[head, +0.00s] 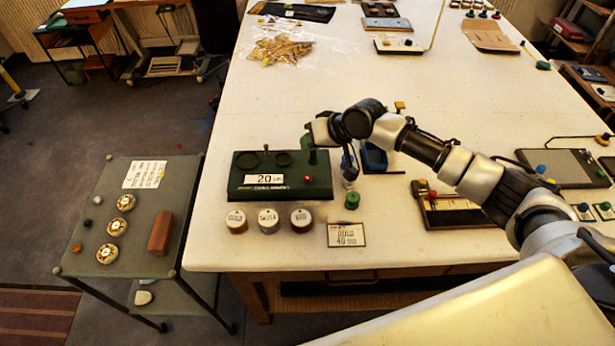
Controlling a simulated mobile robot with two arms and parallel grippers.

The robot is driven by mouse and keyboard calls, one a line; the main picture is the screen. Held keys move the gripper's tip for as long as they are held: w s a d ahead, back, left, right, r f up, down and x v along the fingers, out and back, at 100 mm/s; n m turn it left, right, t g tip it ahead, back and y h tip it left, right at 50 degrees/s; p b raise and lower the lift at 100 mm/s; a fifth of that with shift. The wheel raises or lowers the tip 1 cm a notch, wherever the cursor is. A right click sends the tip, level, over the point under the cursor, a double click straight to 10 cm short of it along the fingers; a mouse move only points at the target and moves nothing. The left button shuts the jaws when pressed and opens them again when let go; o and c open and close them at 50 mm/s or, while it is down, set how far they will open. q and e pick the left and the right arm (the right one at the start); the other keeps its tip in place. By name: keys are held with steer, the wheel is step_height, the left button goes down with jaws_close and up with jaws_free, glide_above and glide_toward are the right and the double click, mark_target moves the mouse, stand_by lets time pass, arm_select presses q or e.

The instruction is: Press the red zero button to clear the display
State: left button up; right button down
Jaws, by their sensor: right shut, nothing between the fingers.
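A dark green box (250,187) stands near the table's front left edge. Its white display (263,180) reads what looks like 20 with small letters after it. The small red button (307,179) is on the box's front, to the right of the display. My right gripper (309,143) reaches in from the right and is above the box's right end, behind and above the red button. It is shut and empty. It appears apart from the button, though the exact gap is hard to tell. My left gripper is not in view.
Three lidded tins (268,220) and a price card (347,234) stand in front of the box. A small green piece (352,200) and a blue holder (374,157) are to its right. A low side table (118,240) stands left.

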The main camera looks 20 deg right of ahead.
steer(key=b, duration=0.7)
glide_above(309, 177)
step_height(309, 177, down, 7)
steer(key=shift+w+r, duration=0.1)
steer(key=shift+r, duration=0.05)
steer(key=shift+f, duration=1)
steer(key=shift+f, duration=0.1)
stand_by(0.6)
steer(key=shift+f+b, duration=0.3)
steer(key=shift+f, duration=0.55)
stand_by(0.5)
steer(key=shift+r, duration=0.1)
steer(key=shift+r+p, duration=0.65)
steer(key=shift+r, duration=0.2)
